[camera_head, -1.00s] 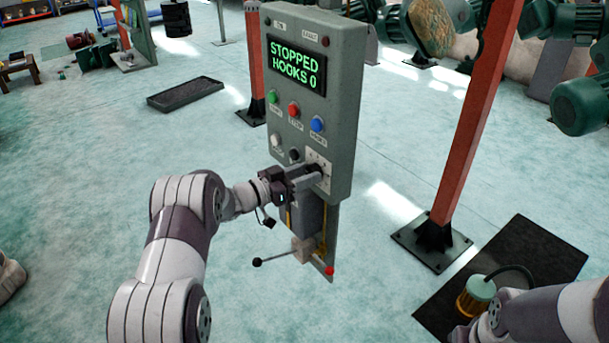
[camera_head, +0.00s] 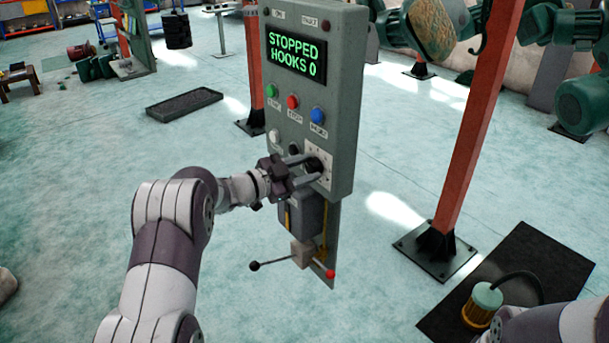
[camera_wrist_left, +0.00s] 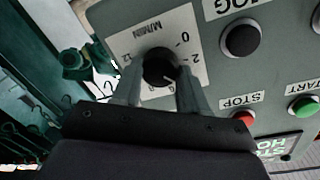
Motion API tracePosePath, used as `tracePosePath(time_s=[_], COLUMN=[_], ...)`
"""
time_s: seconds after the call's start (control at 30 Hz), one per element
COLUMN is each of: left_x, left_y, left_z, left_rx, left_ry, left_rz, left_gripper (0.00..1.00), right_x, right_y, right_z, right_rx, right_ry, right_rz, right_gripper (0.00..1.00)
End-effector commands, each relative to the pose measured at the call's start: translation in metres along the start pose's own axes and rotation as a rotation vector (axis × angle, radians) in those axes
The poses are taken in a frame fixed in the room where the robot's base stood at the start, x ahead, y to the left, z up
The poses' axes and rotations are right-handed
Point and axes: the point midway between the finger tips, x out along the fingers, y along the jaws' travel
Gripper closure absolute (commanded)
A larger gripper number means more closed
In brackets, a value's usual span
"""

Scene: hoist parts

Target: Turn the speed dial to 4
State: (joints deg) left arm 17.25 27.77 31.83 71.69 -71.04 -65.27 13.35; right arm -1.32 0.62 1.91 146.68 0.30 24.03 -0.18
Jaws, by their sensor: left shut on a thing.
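The speed dial (camera_head: 315,166) is a black knob on a white scale plate low on the grey control panel (camera_head: 343,110). In the left wrist view the dial (camera_wrist_left: 160,66) shows a pale pointer line toward its lower right. The scale marks 0, 2 and 12 are readable; those nearest my gripper are partly hidden. My left gripper (camera_head: 307,169) is shut on the dial, one finger on each side; its fingers also show in the left wrist view (camera_wrist_left: 158,82). My right gripper is out of view.
A red post (camera_head: 466,130) stands to the right. A black mat (camera_head: 525,255) lies at right.

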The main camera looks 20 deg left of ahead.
Motion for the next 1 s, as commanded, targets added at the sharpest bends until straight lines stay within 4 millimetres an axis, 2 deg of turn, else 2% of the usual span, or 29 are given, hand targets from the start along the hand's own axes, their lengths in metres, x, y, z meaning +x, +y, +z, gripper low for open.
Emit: tracePosePath(time_s=[0.63,0.67,0.7,0.73,1.0], left_x=[0.0001,0.0000,0.0000,0.0000,-0.0010], left_y=[0.0005,0.0005,0.0005,0.0005,0.0003], left_z=[-0.0003,-0.0002,-0.0002,-0.0002,0.0000], left_rx=[0.051,0.051,0.051,0.051,0.050], left_ry=[-0.005,-0.005,-0.005,-0.005,-0.005], left_rz=[0.001,0.001,0.001,0.001,0.000], left_gripper=[0.88,0.48,0.35,0.32,0.32], right_x=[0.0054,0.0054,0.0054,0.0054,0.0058], right_y=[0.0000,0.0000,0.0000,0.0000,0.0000], right_z=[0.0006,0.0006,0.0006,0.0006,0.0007], right_rx=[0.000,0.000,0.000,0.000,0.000], right_ry=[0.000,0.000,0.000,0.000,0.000], right_rz=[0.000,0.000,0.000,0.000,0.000], right_gripper=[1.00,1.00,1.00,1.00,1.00])
